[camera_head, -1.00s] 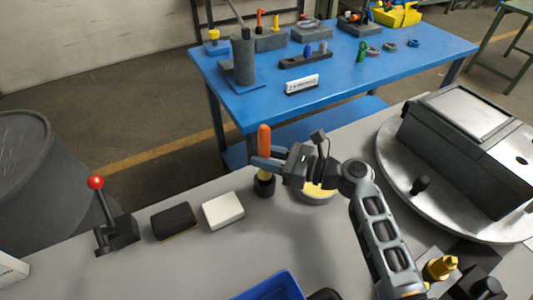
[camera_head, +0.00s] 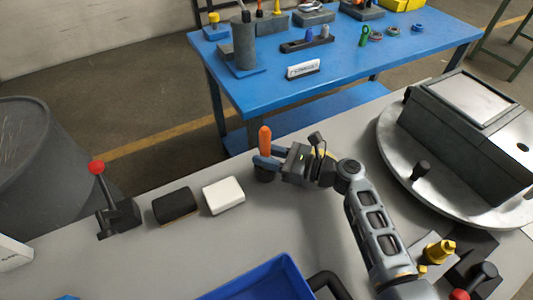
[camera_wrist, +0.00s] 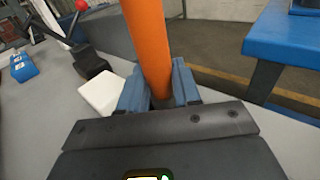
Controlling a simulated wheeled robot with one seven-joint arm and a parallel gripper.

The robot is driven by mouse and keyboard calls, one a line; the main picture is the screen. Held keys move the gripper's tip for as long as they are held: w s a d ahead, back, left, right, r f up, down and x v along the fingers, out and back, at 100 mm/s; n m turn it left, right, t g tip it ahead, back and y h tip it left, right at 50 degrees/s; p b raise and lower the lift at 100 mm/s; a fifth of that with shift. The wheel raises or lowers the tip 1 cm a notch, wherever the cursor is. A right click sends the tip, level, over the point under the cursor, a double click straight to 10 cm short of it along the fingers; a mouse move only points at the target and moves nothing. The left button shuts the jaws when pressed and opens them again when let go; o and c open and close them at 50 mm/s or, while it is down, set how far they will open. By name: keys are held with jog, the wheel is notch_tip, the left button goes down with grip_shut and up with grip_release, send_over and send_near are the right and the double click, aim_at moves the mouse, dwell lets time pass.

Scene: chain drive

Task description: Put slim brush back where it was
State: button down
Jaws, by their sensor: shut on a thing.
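The slim brush, which I take to be the thing with the upright orange handle (camera_head: 265,138), stands between the fingers of my gripper (camera_head: 265,160). The gripper is shut on the handle; both also show in the wrist view, the orange handle (camera_wrist: 148,40) rising between the blue fingers (camera_wrist: 160,88). A dark round piece (camera_head: 264,174) shows right under the fingers. I cannot tell whether it is a holder or part of the brush, and the brush's lower end is hidden.
A white block (camera_head: 223,195), a black block (camera_head: 175,206) and a red-knobbed lever (camera_head: 120,212) stand left on the grey bench. A blue tray (camera_head: 262,280) lies in front. A round metal plate (camera_head: 395,160) carries a large box at right. A blue table (camera_head: 250,100) stands behind.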

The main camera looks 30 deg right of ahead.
aim_at(269, 147)
jog(key=shift+f+b, duration=0.45)
jog(key=shift+f, duration=0.15)
jog(key=c, duration=0.7)
grip_release()
jog(key=shift+r, duration=0.1)
jog(key=r, duration=0.4)
jog(key=shift+s+d+r, duration=0.15)
jog(key=shift+d, duration=0.05)
jog(key=s+d+r, duration=0.2)
jog(key=d, duration=0.1)
jog(key=s+d+r, duration=0.2)
jog(key=d, duration=0.1)
jog(key=s+d+r+b, duration=0.1)
jog(key=d+r, duration=0.1)
jog(key=d, duration=0.1)
jog(key=shift+s+d+r, duration=0.25)
jog(key=shift+s+r, duration=0.05)
jog(key=shift+s, duration=0.1)
